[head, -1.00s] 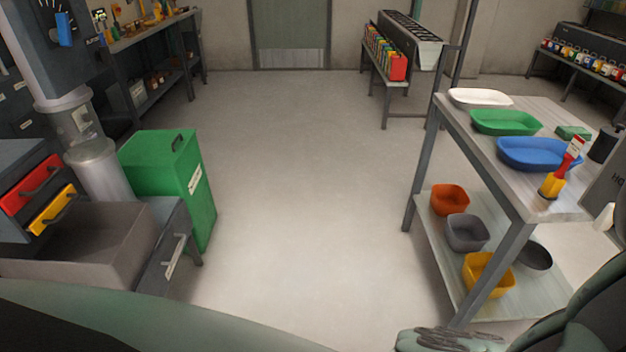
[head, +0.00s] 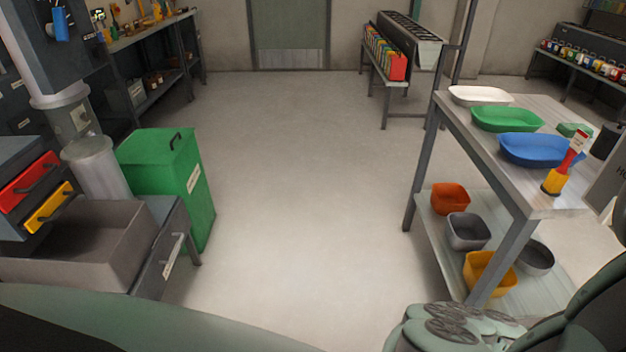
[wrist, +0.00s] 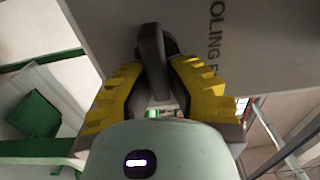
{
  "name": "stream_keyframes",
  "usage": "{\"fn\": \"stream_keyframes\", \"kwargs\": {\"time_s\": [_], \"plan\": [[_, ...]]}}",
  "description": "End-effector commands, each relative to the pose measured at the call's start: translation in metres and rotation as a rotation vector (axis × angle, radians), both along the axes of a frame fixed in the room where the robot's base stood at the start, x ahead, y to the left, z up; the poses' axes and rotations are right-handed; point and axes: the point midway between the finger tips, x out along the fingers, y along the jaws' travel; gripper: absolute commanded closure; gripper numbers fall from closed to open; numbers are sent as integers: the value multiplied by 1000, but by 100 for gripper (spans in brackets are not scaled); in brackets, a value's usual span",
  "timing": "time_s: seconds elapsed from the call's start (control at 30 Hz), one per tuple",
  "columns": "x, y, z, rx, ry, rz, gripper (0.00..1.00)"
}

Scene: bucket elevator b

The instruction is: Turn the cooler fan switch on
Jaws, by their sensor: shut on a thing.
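In the wrist view, a grey panel (wrist: 222,70) carries dark lettering of which "OLING F" shows. The dark lever of the cooler fan switch (wrist: 150,42) stands out from this panel. My gripper (wrist: 156,74) has its yellow-padded fingers on both sides of the lever and is shut on it. The fingers hide part of the switch base, so I cannot tell its set position. In the head view the gripper and the switch are out of sight.
A metal table (head: 555,200) at right holds white, green and blue trays (head: 538,150) and a brush (head: 565,165), with bins below. A grey panel (head: 606,180) cuts the right edge. A green bin (head: 165,180) and drawers stand at left. The middle floor (head: 290,180) is clear.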

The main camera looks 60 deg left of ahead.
Motion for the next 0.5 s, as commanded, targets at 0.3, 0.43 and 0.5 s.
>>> {"fn": "stream_keyframes", "kwargs": {"time_s": [0.3,0.43,0.5], "plan": [[1,1,-1,1,3,3,56],[0,1,-1,0,2,2,54],[0,1,-1,0,1,2,54]]}}
